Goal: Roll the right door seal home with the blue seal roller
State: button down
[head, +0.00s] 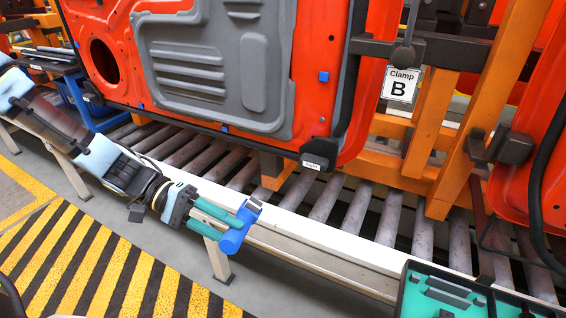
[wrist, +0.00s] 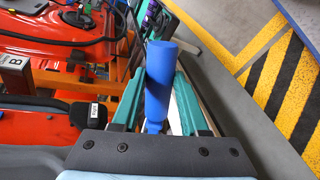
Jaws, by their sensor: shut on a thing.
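My gripper (head: 228,222) is shut on the blue seal roller (head: 236,238) beside the conveyor's pale front rail, below the central door. In the wrist view the roller (wrist: 159,80) stands between the two teal fingers (wrist: 157,105), its blue cylinder pointing away from the palm. The central orange door (head: 325,60) has a dark seal strip (head: 348,100) down its right edge, and a dark strip along its bottom edge. The roller is apart from both. Another orange door at the far right carries a thick black seal (head: 540,190); it is partly cut off by the frame.
A Clamp B sign (head: 401,86) hangs from a dark clamp arm right of the central door. Orange posts (head: 432,120) stand beside it. A tray with teal lining (head: 407,290) sits at bottom right. Striped floor (head: 90,265) is clear at left.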

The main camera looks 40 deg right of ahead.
jog(key=s+d+r+m+g, duration=0.1)
jog(key=s+d+r+g, duration=0.25)
jog(key=r, duration=0.45)
jog(key=s+d+r+m+g, duration=0.1)
jog(key=s+d+r+g, duration=0.1)
jog(key=s+d+r, duration=0.45)
jog(key=w+d, duration=0.1)
jog(key=w+r+b, duration=0.1)
jog(key=w+d, duration=0.1)
jog(key=shift+d+r, duration=0.25)
jog(key=shift+d, duration=0.1)
jog(key=shift+w, duration=0.1)
